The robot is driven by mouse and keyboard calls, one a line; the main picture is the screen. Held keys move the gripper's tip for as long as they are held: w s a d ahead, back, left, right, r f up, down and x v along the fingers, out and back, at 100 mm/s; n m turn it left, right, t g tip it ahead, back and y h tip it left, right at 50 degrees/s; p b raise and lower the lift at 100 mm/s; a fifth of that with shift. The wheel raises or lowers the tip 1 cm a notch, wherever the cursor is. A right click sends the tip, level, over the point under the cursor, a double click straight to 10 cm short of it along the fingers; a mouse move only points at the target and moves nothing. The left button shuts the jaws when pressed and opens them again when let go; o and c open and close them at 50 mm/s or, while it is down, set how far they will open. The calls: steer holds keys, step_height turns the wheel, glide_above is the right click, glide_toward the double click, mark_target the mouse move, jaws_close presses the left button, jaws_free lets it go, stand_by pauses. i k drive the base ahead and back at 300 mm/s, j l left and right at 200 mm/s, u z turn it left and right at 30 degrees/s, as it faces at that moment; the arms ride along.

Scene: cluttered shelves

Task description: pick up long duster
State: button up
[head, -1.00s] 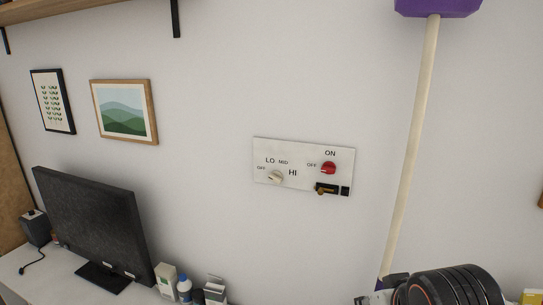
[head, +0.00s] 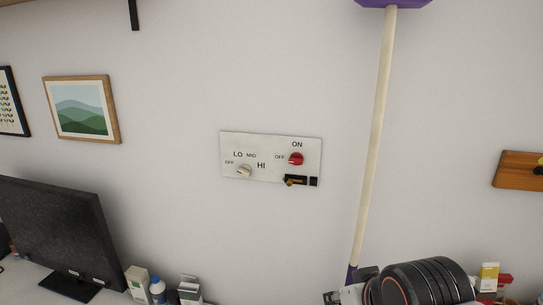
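The long duster (head: 374,140) shows in the head view as a long pale handle, nearly upright and slightly tilted, in front of the wall. Its purple head (head: 393,2) is cut off by the top edge. A purple part (head: 351,274) shows at its lower end, right beside my gripper (head: 345,290). My black ringed arm link hides much of that area at the bottom right. I cannot tell whether the fingers are closed around the handle.
A wall panel (head: 271,159) with a white knob and a red knob is left of the duster. A dark monitor (head: 52,235) and small bottles and boxes (head: 158,290) stand on the white surface at lower left.

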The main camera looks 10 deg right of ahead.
mark_target(391, 7)
steer(key=k+l+u, duration=0.45)
steer(key=k+u, duration=0.15)
steer(key=k, duration=0.2)
steer(key=k+u, duration=0.3)
steer(key=k+l, duration=0.05)
steer(key=k, duration=0.05)
